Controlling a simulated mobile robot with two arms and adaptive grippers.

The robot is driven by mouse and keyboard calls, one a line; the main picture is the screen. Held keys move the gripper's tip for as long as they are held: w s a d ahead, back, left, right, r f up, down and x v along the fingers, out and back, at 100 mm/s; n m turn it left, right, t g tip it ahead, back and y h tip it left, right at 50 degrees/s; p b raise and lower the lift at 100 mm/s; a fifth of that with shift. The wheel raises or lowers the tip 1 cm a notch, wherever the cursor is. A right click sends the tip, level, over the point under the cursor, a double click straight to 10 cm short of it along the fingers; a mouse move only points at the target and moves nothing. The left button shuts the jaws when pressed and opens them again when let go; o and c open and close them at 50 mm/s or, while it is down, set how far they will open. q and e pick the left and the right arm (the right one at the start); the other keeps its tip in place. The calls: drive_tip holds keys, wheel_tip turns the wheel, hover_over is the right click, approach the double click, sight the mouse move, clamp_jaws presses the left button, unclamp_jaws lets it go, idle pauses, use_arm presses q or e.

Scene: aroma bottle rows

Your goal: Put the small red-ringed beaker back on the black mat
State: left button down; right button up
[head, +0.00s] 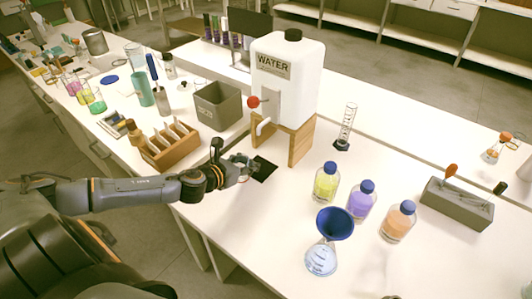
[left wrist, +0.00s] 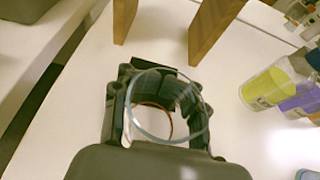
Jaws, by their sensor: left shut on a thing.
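My left gripper (head: 240,167) reaches in over the white bench beside the black mat (head: 264,169), at the mat's left edge in the head view. In the left wrist view the left gripper (left wrist: 160,112) is shut around a small clear beaker (left wrist: 141,76), seen from above through its round rim. A thin reddish ring shows low inside it. In the head view the beaker is hard to make out among the fingers. A dark patch just beyond the fingers in the left wrist view looks like part of the mat. I cannot tell whether the beaker touches the bench. My right gripper is not in view.
A water tank (head: 290,80) on a wooden stand (head: 301,146) stands behind the mat. A wooden rack (head: 171,147) and a grey bin (head: 217,106) are to the left. Yellow (head: 326,182), purple (head: 361,201) and orange (head: 398,222) bottles and a funnel flask (head: 321,259) stand to the right.

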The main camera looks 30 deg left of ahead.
use_arm(q)
drive_tip(key=p, duration=0.2)
hover_over(266, 162)
drive_tip(key=shift+s, duration=0.1)
wheel_tip(266, 162, down, 3)
drive_tip(key=shift+d+f+b, duration=0.1)
drive_tip(key=shift+f+b, duration=0.05)
drive_tip(key=shift+b, duration=0.4)
drive_tip(key=shift+f, duration=0.15)
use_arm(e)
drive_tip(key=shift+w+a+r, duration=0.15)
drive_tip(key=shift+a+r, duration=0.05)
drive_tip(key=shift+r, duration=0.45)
use_arm(q)
drive_tip(key=c, duration=0.7)
unclamp_jaws()
drive_tip(key=shift+f, duration=0.1)
drive_tip(key=shift+c, duration=0.2)
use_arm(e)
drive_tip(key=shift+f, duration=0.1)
use_arm(q)
drive_tip(key=v, duration=1)
drive_tip(key=shift+s, duration=0.35)
drive_tip(key=shift+s+r, duration=0.5)
drive_tip(key=shift+s, duration=0.05)
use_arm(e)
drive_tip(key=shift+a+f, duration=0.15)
